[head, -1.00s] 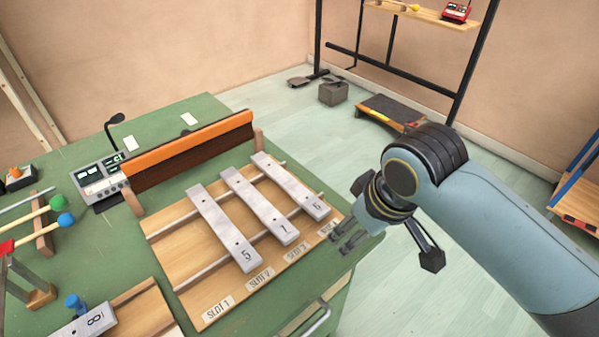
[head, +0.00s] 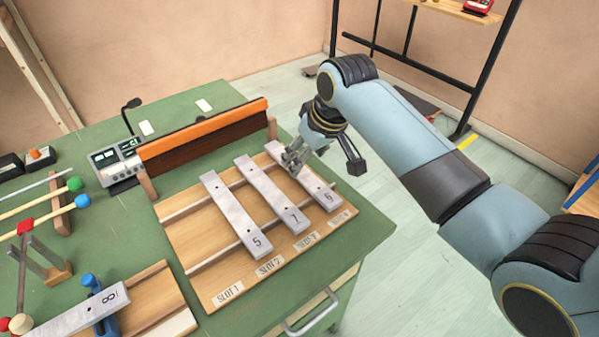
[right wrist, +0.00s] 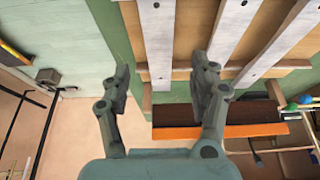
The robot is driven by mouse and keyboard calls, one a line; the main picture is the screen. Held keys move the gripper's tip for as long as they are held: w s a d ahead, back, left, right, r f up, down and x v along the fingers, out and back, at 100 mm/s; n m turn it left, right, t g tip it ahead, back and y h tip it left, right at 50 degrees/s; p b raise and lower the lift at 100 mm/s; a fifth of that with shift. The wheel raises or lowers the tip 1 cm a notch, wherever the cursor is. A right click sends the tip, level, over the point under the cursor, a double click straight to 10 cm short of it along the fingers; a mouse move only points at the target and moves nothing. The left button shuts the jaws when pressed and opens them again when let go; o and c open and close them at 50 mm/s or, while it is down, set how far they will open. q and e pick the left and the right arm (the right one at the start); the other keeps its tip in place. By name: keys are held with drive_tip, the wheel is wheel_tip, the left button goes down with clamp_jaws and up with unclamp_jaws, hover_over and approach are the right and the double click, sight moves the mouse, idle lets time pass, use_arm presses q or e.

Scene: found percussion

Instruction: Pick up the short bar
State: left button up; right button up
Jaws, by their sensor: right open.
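Three pale grey bars lie side by side on the wooden rack (head: 208,284): the bar marked 5 (head: 234,215), the bar marked 1 (head: 270,195) and the bar marked 6 (head: 317,190). The bar marked 6, at the right, looks the shortest. A bar marked 8 (head: 75,315) lies at the lower left. My right gripper (head: 292,163) is open and empty above the far end of bar 6, partly hiding it. In the right wrist view bar 6 (right wrist: 158,45) runs between the open fingers (right wrist: 165,70). My left gripper is not in view.
An orange-topped barrier (head: 205,130) stands behind the rack. A control box with a microphone (head: 118,163) is at its left. The green table (head: 365,230) is bare right of the rack.

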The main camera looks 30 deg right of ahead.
sight(302, 172)
drive_tip(key=x, duration=0.5)
drive_tip(key=shift+d+f, duration=0.1)
drive_tip(key=shift+s, duration=0.1)
clamp_jaws()
